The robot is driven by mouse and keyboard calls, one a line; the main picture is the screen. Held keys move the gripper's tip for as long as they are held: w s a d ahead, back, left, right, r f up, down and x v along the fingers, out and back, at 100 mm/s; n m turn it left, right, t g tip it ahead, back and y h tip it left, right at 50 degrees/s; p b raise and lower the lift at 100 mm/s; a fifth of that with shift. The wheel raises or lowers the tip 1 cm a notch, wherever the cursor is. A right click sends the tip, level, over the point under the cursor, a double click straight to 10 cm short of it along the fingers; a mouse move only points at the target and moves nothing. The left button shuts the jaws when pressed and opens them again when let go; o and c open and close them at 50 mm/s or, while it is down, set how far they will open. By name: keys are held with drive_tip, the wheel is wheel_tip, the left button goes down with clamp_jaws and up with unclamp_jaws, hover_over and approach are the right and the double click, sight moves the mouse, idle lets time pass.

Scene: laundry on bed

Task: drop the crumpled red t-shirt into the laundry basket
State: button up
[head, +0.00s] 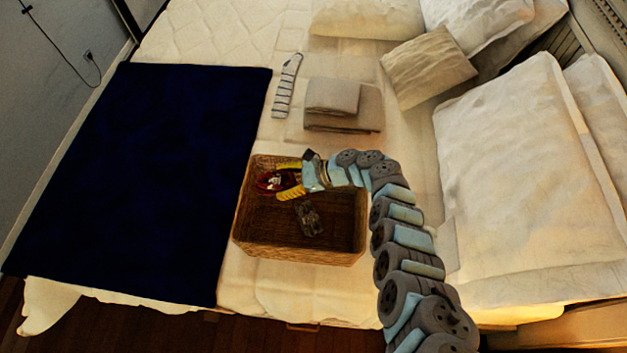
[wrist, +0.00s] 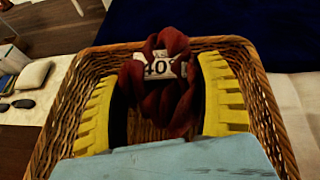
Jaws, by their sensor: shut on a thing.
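The crumpled red t-shirt (head: 268,182) is held between the yellow fingers of my gripper (head: 282,181), over the left part of the wicker laundry basket (head: 305,251). In the wrist view the t-shirt (wrist: 165,95) is dark red with a white patch and black print. The gripper's fingers (wrist: 160,105) stand on both sides of it, and the basket rim (wrist: 262,95) runs around them. The t-shirt covers part of the far rim there. I cannot tell how far it is above the basket floor.
A dark crumpled item (head: 308,218) lies in the basket. A navy blanket (head: 150,170) covers the bed to the left. Folded towels (head: 340,105) and a striped cloth strip (head: 287,85) lie behind the basket. Pillows (head: 520,190) fill the right side.

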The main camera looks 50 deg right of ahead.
drive_tip(key=s+d+r+p, duration=0.2)
drive_tip(key=s+d, duration=0.2)
drive_tip(key=s, duration=0.5)
wheel_tip(320, 180, down, 6)
drive_tip(key=b, duration=0.6)
drive_tip(key=shift+f+b, duration=0.2)
drive_tip(key=shift+b, duration=0.1)
drive_tip(key=shift+d, duration=0.1)
drive_tip(key=o, duration=1.2)
drive_tip(key=v, duration=1.2)
drive_tip(key=shift+s, duration=0.15)
drive_tip(key=shift+a+r, duration=0.1)
drive_tip(key=shift+a, duration=0.15)
